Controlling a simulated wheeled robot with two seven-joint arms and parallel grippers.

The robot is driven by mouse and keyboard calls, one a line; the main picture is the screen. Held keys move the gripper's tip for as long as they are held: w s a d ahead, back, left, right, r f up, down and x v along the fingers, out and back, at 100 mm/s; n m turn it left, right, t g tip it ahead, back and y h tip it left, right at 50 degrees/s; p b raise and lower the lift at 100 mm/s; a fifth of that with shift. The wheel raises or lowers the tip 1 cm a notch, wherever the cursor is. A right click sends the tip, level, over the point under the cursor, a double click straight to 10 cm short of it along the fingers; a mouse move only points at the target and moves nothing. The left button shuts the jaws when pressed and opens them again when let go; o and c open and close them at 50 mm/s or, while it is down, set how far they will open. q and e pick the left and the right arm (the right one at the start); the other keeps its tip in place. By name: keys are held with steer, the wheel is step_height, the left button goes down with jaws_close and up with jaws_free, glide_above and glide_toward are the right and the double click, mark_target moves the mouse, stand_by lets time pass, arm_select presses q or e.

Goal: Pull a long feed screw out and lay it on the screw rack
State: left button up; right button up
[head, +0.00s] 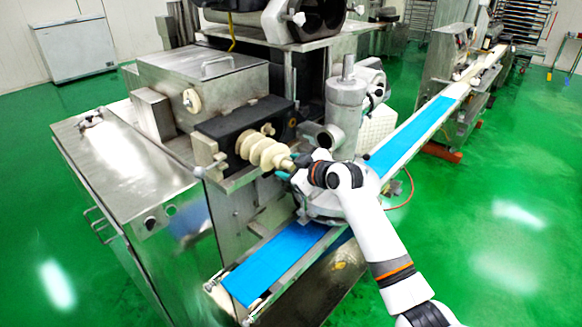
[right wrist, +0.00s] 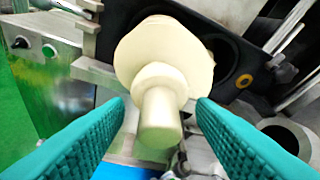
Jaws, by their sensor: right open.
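A cream feed screw (head: 266,152) with thick spiral flights sticks out of the front of a dark block (head: 232,127) on the machine. In the right wrist view the screw (right wrist: 152,52) is seen end-on, its round shaft end (right wrist: 158,125) pointing toward the camera. My right gripper (head: 286,168) is at the near end of the screw. Its two green ribbed fingers are open, one on each side of the shaft, with visible gaps. My left gripper is not in view. I cannot make out a screw rack.
A blue conveyor belt (head: 275,265) runs below the screw and continues to the back right. A steel cylinder (head: 346,103) stands right of the block. A steel cabinet (head: 120,165) is at the left. Green floor (head: 490,230) is clear at the right.

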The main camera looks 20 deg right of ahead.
steer(key=shift+o, duration=0.2)
stand_by(0.3)
steer(key=shift+s+d+r+p, duration=0.25)
steer(key=shift+s+r+p, duration=0.1)
steer(key=shift+s+p, duration=0.25)
steer(key=p+v, duration=0.3)
steer(key=v, duration=0.3)
steer(key=shift+p, duration=0.4)
steer(key=shift+f, duration=0.1)
